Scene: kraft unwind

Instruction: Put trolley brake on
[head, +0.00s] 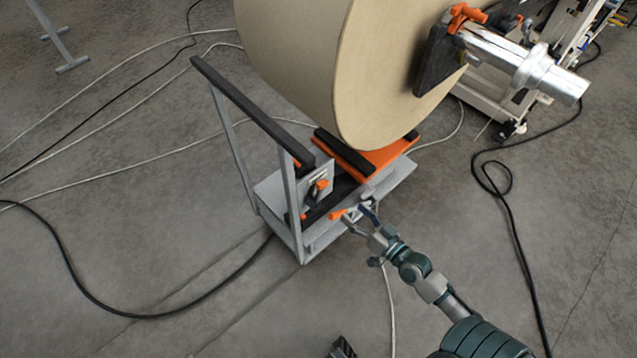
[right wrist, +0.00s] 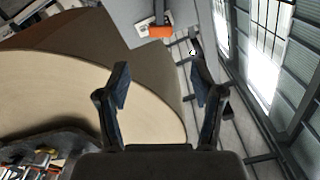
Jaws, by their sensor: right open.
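The grey trolley (head: 272,193) stands under the big kraft roll (head: 300,50), with a black-topped push handle (head: 250,108) at its left. A small orange lever (head: 337,214) sticks out at its near side, beside my right gripper (head: 357,213). Another orange handle (head: 320,184) sits on the trolley's upright plate. My right gripper is open; whether it touches the near lever is unclear. In the right wrist view its fingers (right wrist: 162,95) are spread and empty, with an orange piece (right wrist: 160,32) beyond the tips. A dark part (head: 342,348) at the bottom edge may be my left gripper.
The orange cradle (head: 378,156) lies under the roll. A metal shaft (head: 520,60) with a black bracket projects from the roll at upper right, near a white machine (head: 505,108). Cables (head: 75,290) run over the concrete floor. Open floor lies left and in front.

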